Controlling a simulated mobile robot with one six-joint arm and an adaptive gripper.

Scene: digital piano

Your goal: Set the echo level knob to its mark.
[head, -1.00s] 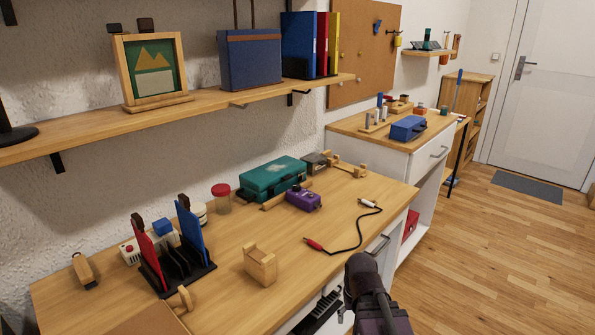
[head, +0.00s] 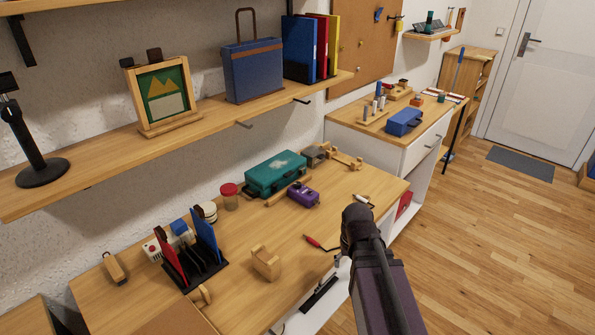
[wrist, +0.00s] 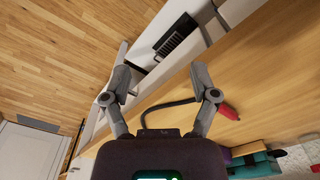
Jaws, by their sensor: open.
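A small purple box with knobs on top (head: 303,194) sits on the wooden desk, right of the teal case; I cannot single out an echo level knob or its mark at this size. A purple patch at the lower right of the wrist view (wrist: 222,156) is probably the same box. My gripper (wrist: 160,97) is open and empty in the wrist view, its two fingers spread wide near the desk's front edge. It is apart from the purple box. In the head view my arm hides most of the gripper.
A dark cable with a red plug (head: 318,243) lies on the desk, partly hidden by my arm. A teal case (head: 275,174), red-lidded jar (head: 229,196), wooden holder (head: 266,263) and file rack (head: 195,265) stand around. A dark slotted object (wrist: 178,37) shows below the desk edge.

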